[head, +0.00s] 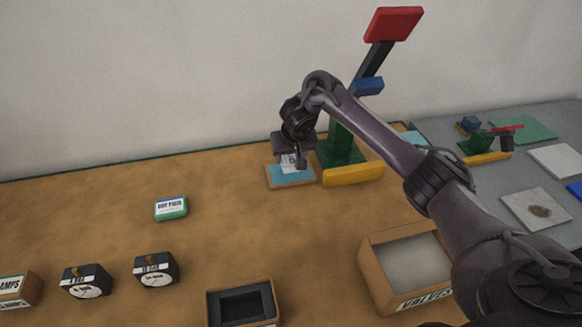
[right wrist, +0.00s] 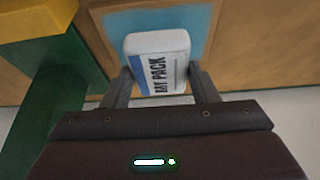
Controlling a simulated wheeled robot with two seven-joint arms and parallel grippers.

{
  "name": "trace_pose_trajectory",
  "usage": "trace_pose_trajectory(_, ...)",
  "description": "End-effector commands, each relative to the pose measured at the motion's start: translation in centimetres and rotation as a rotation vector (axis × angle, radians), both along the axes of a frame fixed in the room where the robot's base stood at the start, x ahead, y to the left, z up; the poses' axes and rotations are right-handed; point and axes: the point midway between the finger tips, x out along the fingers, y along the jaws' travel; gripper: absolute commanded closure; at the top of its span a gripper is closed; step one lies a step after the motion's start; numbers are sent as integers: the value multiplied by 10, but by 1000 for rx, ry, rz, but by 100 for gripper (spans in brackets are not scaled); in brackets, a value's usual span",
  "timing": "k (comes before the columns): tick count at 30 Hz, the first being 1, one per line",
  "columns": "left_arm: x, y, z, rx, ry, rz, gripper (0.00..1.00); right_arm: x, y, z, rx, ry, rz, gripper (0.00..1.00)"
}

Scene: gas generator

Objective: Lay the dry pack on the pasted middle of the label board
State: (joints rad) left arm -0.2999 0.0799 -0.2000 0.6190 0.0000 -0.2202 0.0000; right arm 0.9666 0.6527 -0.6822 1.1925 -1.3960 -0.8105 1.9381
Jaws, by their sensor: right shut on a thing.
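A white dry pack with a blue band and black lettering (right wrist: 157,62) is between the fingers of my right gripper (right wrist: 158,88). In the head view the pack (head: 289,164) shows small below the gripper (head: 294,158). The label board (head: 292,185) lies under it, a brown board with a light blue pasted middle (head: 294,174). That blue middle also shows behind the pack in the right wrist view (right wrist: 204,30). The pack is over the blue area; whether it touches I cannot tell. My left gripper is out of view.
A green stand (head: 341,150) with a red top and a yellow bar (head: 353,174) stands close right of the board. Another pack, green and white (head: 171,208), lies left. Two dark dial boxes (head: 156,270), a black tray (head: 243,305) and an open carton (head: 375,270) are nearer.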

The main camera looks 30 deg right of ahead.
Motion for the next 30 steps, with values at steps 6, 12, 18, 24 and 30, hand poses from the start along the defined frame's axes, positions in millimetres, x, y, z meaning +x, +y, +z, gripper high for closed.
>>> trace_pose_trajectory(6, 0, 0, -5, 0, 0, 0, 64, -1, 0, -29, -1, 2, -1, 69)
trace_pose_trajectory(12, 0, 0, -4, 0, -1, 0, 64, 0, 0, -29, -1, 0, 0, 69)
trace_pose_trajectory(18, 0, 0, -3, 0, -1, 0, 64, 0, 0, -32, 0, 2, 0, 69)
trace_pose_trajectory(24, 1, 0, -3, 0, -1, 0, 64, 0, 0, -32, 0, 1, 0, 24)
trace_pose_trajectory(30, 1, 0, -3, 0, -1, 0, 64, 0, 0, -32, 0, 1, 0, 24)
